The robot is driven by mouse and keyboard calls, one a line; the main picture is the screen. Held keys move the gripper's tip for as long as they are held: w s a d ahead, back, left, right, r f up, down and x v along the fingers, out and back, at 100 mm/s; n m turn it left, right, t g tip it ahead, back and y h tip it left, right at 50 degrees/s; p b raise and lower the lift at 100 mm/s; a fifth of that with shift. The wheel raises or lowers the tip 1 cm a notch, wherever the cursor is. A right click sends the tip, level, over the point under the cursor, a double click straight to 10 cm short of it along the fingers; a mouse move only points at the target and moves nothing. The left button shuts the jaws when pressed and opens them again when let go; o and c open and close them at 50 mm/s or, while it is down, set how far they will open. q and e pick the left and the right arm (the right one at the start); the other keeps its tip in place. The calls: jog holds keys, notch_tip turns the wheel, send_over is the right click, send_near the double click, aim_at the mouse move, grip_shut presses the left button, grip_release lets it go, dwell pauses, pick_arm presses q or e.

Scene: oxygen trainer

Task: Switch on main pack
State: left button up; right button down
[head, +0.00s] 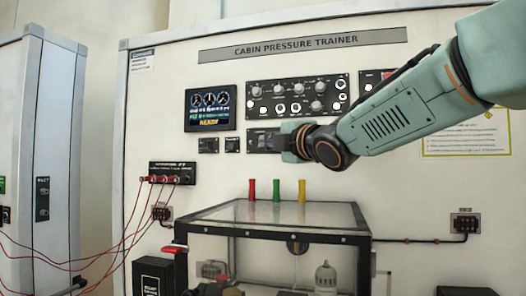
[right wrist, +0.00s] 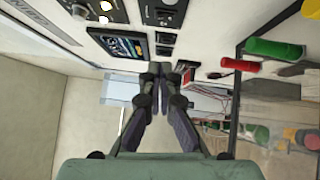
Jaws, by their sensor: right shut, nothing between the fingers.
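The cabin pressure trainer panel (head: 420,50) is a white upright board with black control plates. My right gripper (head: 288,143) is shut and empty, in front of a small dark plate (head: 258,140) below the large knob plate and hiding its right part. In the right wrist view my right gripper's fingertips (right wrist: 155,70) are together near the small plates. The large plate (head: 298,96) has several knobs and lit round buttons. Two small plates (head: 208,145) (head: 232,145) sit left of the gripper. Their labels are too small to read, so I cannot tell which one is the main pack switch.
A lit display (head: 210,107) is left of the knob plate. A clear-topped box (head: 275,215) with red, green and yellow posts stands below. Red cables run from a jack block (head: 172,173) to the left cabinet (head: 45,130).

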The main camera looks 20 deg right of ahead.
jog(key=w+p, duration=0.1)
jog(key=w, duration=0.1)
jog(key=w+d+r+p, duration=0.1)
jog(key=w, duration=0.5)
jog(key=shift+w+d+r+p, duration=0.15)
jog(key=shift+w+p, duration=0.1)
jog(key=shift+p, duration=0.15)
jog(key=shift+w, duration=0.2)
